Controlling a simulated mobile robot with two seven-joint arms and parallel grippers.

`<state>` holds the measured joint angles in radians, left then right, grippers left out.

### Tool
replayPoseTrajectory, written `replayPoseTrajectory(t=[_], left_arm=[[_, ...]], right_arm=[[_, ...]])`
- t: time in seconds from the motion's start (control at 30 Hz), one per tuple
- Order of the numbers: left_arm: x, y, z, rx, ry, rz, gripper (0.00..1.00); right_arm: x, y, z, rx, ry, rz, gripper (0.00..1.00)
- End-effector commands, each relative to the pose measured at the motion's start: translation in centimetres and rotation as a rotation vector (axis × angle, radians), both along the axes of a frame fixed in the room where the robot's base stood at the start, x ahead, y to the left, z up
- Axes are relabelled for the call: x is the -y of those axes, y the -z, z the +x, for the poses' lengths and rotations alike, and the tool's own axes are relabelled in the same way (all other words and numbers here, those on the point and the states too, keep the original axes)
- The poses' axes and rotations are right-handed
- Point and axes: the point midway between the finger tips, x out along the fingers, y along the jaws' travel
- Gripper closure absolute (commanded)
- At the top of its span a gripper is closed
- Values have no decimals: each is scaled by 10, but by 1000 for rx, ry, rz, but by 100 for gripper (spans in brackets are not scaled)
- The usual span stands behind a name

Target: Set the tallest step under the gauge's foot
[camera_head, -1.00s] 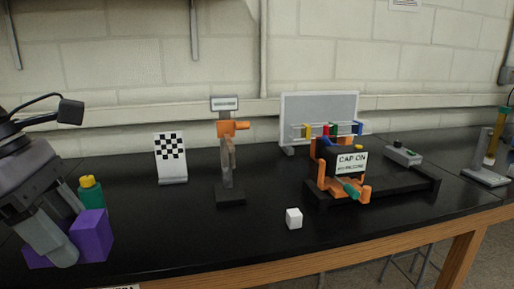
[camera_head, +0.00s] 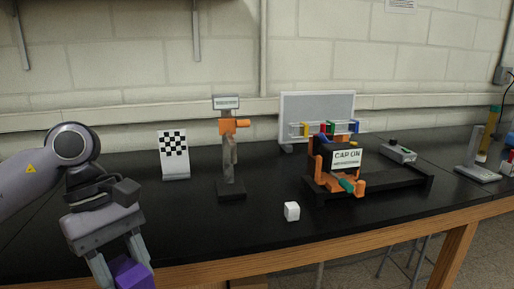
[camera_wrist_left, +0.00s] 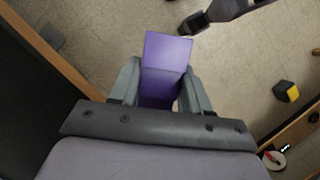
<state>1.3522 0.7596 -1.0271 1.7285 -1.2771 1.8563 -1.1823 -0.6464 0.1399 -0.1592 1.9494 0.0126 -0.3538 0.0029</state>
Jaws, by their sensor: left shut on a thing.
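The purple stepped block (camera_head: 132,275) is between the fingers of my left gripper (camera_head: 122,262), at the lower left of the head view and partly cut off by the frame. In the left wrist view my left gripper (camera_wrist_left: 160,95) is shut on the purple block (camera_wrist_left: 168,52), whose faces sit at different levels, with floor behind it. The gauge (camera_head: 229,150) stands upright on a dark base on the bench, with a small display on top and an orange arm jutting right. Its foot is hard to make out, and no purple block is under it.
A white cube (camera_head: 291,211) lies near the bench's front edge. A checkered card (camera_head: 174,155) stands left of the gauge. An orange and black fixture with a "CAP ON" sign (camera_head: 346,159) stands to its right. The bench (camera_head: 235,225) is clear before the gauge.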

Motion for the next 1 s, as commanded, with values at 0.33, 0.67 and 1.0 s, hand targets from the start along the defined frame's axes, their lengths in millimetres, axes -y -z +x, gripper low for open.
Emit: replayPoseTrajectory(t=[0.33,0.67,1.0], left_arm=[[-1,61,10,-2,466,3,92],[-17,109,14,0,824,1,92],[-24,122,14,1,921,-3,92]], right_arm=[[0,-3,-1,-2,1,0,57],[0,-5,-1,-3,1,0,57],[0,-5,-2,-3,1,0,57]])
